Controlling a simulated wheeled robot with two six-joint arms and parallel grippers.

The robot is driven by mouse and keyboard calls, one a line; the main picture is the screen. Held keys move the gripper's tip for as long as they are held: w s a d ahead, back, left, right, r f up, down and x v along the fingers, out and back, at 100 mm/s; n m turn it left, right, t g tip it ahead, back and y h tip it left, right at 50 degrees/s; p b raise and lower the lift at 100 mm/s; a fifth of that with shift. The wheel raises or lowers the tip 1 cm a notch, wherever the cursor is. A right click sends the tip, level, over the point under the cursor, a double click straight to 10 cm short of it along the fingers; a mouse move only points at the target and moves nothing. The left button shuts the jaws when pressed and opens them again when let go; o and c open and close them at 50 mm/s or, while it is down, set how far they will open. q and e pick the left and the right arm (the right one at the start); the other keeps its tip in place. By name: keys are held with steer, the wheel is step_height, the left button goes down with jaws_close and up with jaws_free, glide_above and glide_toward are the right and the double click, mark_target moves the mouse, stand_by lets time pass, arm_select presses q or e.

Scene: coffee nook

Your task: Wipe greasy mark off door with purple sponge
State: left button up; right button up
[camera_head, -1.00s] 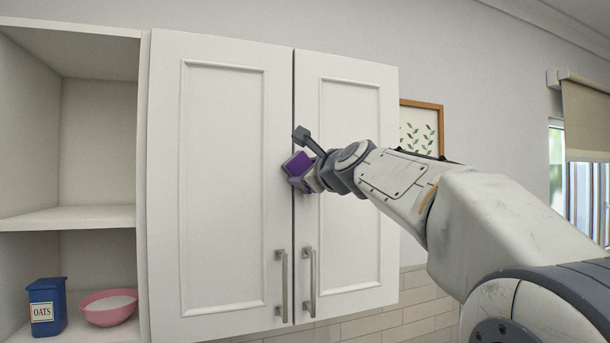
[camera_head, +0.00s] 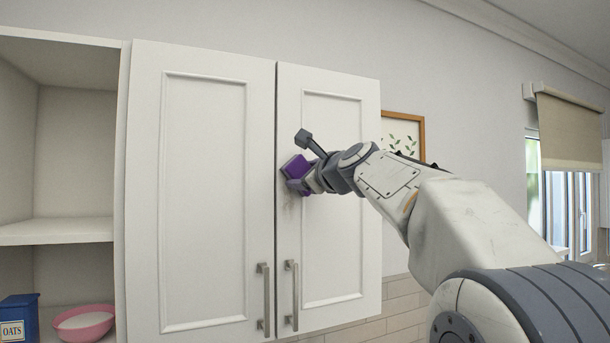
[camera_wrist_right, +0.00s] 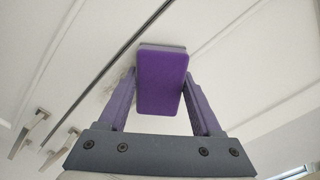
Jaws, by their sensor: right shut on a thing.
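The purple sponge (camera_head: 297,167) is held by my right gripper (camera_head: 296,178) in front of the right cabinet door (camera_head: 340,230), near that door's left edge. In the right wrist view the sponge (camera_wrist_right: 162,82) sits between the two fingers of the shut gripper (camera_wrist_right: 160,95). A faint greyish greasy mark (camera_head: 288,202) shows on the door just below the sponge. It also shows beside the sponge in the right wrist view (camera_wrist_right: 123,85), partly hidden by the sponge and a finger. I cannot tell whether the sponge touches the door. My left gripper is not in view.
The left cabinet door (camera_head: 205,200) is shut beside the right one, and both have metal handles low down. Open shelves at left hold a blue oats box (camera_head: 18,318) and a pink bowl (camera_head: 85,322). A framed picture (camera_head: 405,135) hangs to the right.

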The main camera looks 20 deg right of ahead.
mark_target(281, 175)
steer(key=shift+a+p, duration=0.6)
steer(key=shift+a, duration=0.85)
steer(key=shift+a+f, duration=0.1)
steer(key=shift+a, duration=0.5)
steer(key=shift+s, duration=0.15)
steer(key=shift+s, duration=0.3)
steer(key=shift+s+d+b, duration=0.2)
steer(key=shift+s+b, duration=0.35)
steer(key=shift+s, duration=2)
steer(key=s, duration=0.3)
